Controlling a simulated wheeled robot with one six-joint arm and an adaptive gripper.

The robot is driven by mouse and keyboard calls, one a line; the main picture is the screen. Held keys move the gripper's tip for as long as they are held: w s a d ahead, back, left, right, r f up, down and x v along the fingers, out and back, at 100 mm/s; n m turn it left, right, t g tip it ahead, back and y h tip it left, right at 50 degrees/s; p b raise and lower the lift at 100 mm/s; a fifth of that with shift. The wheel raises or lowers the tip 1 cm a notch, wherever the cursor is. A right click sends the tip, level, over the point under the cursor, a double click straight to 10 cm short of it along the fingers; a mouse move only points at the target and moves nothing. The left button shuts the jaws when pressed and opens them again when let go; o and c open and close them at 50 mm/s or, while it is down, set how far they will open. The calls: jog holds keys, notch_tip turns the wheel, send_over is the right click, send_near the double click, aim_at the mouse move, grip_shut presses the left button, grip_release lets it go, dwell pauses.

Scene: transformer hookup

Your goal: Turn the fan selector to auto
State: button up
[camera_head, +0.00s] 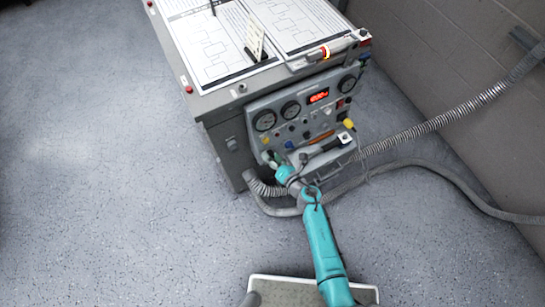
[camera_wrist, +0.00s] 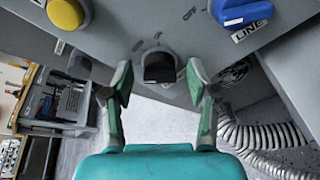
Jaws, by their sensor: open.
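In the wrist view a black rotary knob (camera_wrist: 159,67) sits on the grey panel, with small marks around it that I cannot read clearly; it looks like the fan selector. My gripper (camera_wrist: 160,82) is open, with one green-padded finger on each side of the knob. A gap shows between each finger and the knob, and the fingers do not grip it. In the head view my gripper (camera_head: 273,160) is at the lower left of the control panel (camera_head: 317,123) on the grey cabinet, and my arm hides the knob there.
In the wrist view a yellow knob (camera_wrist: 66,13) is at upper left and a blue knob (camera_wrist: 241,12) marked LINE at upper right. In the head view gauges (camera_head: 290,109) and a red display (camera_head: 318,96) sit above. Corrugated hoses (camera_head: 440,122) run right; floor at left is clear.

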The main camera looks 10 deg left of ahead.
grip_shut()
jog(key=m, duration=0.4)
jog(key=shift+y, duration=0.4)
jog(key=m, duration=0.4)
jog(key=shift+d+f+t, duration=0.1)
jog(key=shift+t, duration=0.2)
jog(key=shift+m, duration=0.3)
grip_release()
